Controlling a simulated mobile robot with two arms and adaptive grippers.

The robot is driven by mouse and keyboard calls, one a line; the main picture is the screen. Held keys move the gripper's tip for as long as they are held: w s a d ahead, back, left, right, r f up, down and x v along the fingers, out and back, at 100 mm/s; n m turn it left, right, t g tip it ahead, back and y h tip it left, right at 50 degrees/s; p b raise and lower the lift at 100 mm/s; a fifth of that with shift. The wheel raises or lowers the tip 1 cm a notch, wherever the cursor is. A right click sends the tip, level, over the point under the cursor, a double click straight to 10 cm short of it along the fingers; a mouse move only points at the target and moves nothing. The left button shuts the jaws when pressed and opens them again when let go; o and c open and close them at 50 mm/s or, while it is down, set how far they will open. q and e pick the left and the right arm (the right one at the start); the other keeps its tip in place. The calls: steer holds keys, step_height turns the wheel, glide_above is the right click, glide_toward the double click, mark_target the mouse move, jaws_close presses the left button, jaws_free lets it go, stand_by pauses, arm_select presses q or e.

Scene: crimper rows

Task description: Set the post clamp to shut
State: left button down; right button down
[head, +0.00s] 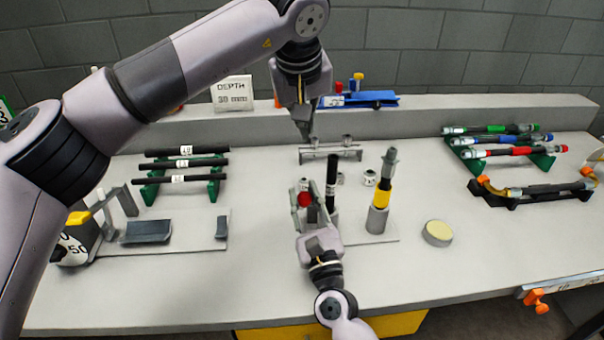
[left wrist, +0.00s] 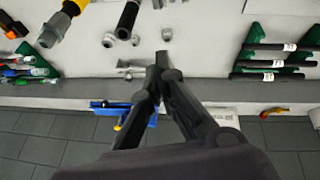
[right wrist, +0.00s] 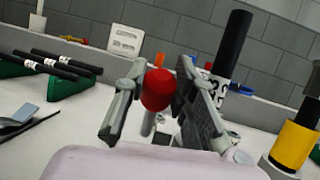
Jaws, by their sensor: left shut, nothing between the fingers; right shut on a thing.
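The post clamp's red knob (head: 305,199) is at the middle front of the bench. It shows large in the right wrist view (right wrist: 158,90), on a grey lever stem. A black hose (head: 331,178) with a white label stands upright beside the knob; it also rises behind the fingers in the right wrist view (right wrist: 230,50). My right gripper (head: 309,212) is shut on the red knob, one finger on each side. The clamp's jaws are mostly hidden, so I cannot tell how they sit. My left gripper (head: 304,132) is shut and empty above the back of the bench.
A yellow-banded post (head: 381,195) stands right of the hose. A small grey rack (head: 331,153) sits behind. Black hoses (head: 188,163) lie on green stands at left, coloured hoses (head: 495,140) at right. A round pad (head: 437,233) lies front right, with bare bench around it.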

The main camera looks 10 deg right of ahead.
arm_select(q)
steer(key=shift+y, duration=0.5)
steer(key=x, duration=0.4)
steer(key=s+x, duration=0.1)
steer(key=x, duration=0.3)
steer(key=s+a+f+x, duration=0.1)
steer(key=x, duration=0.3)
steer(key=shift+f, duration=0.2)
steer(key=shift+s+d+f, duration=0.1)
steer(key=shift+s+f, duration=0.2)
steer(key=shift+s, duration=0.25)
steer(key=shift+s+d+f, duration=0.15)
steer(key=shift+s+f, duration=0.35)
steer(key=shift+s, duration=0.35)
arm_select(e)
steer(key=shift+f, duration=0.1)
steer(key=c, duration=1.6)
jaws_free()
steer(key=shift+o, duration=0.2)
steer(key=shift+a, duration=0.1)
arm_select(q)
steer(key=shift+r, duration=0.1)
